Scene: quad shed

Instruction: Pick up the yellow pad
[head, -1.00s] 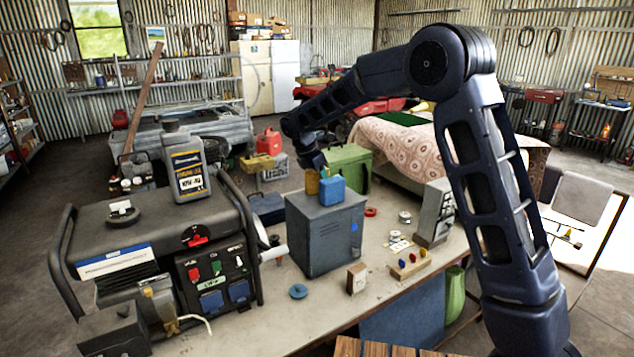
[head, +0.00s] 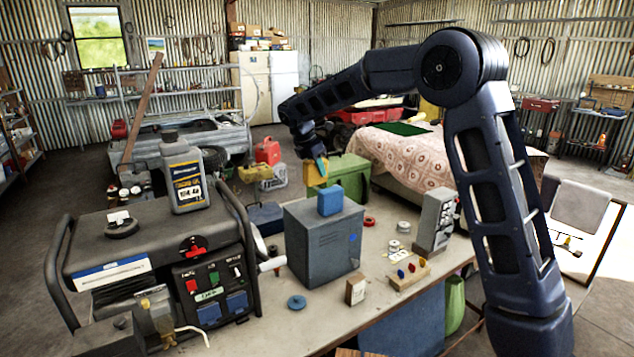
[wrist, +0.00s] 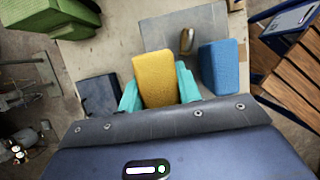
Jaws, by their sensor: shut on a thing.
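The yellow pad (wrist: 157,78) is a block held between the two teal fingers of my gripper (wrist: 158,92) in the wrist view. In the head view the yellow pad (head: 315,172) hangs from my gripper (head: 321,168), above and behind the grey metal box (head: 322,245). My gripper is shut on it. In the wrist view the pad appears raised clear of the box top. A blue block (head: 330,200) stands on the box top, to the right of the pad in the wrist view (wrist: 221,68).
A green box (head: 350,175) stands behind the grey box. A generator (head: 150,250) carrying an oil bottle (head: 183,175) fills the left of the bench. A grey upright switch unit (head: 434,220) and small parts lie to the right.

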